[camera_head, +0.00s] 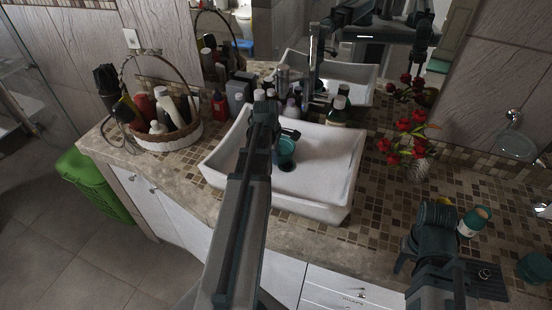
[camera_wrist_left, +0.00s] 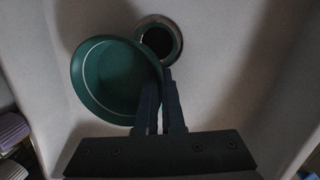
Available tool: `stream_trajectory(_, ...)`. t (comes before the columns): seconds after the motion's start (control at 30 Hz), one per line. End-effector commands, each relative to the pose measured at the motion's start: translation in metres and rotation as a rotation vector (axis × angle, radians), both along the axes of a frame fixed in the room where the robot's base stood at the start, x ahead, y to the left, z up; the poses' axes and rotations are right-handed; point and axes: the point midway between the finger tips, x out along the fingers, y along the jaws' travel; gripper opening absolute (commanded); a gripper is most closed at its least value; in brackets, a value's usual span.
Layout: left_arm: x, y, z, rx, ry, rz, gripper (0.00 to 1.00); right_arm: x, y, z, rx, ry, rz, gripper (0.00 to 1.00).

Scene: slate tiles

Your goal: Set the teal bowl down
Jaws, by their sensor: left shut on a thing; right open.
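The teal bowl (camera_head: 287,154) is in my left gripper (camera_head: 284,137), inside the white sink basin (camera_head: 330,178). In the left wrist view, the fingers of my left gripper (camera_wrist_left: 165,75) are shut on the right edge of the bowl (camera_wrist_left: 108,80). The bowl's inside faces the camera and looks empty. The round drain (camera_wrist_left: 158,39) shows just beyond the bowl. I cannot tell whether the bowl touches the basin floor. My right gripper (camera_head: 440,208) is open over the right part of the counter; its fingertips are hard to make out.
A wicker basket (camera_head: 170,139) of bottles stands left of the sink. Several bottles (camera_head: 338,105) stand behind it, near the faucet (camera_head: 315,75). A vase of red flowers (camera_head: 416,170) is on the right. A teal-and-white container (camera_head: 473,222) stands near my right gripper.

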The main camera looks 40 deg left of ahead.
Motion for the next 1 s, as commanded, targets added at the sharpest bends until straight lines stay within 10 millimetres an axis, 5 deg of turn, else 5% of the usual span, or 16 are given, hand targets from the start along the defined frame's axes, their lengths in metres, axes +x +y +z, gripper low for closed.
stream_trajectory(0.2,0.000,0.000,-0.001,0.000,0.000,0.000,0.35,0.000,0.000,-0.001,0.000,0.000,0.000,0.43)
stream_trajectory(0.67,0.000,0.000,0.005,0.000,0.000,0.000,0.35,0.000,0.000,0.005,0.000,0.000,0.000,0.43)
stream_trajectory(1.0,-0.007,0.001,0.043,0.000,0.000,0.000,0.35,0.000,0.000,0.043,0.000,0.000,0.000,0.43)
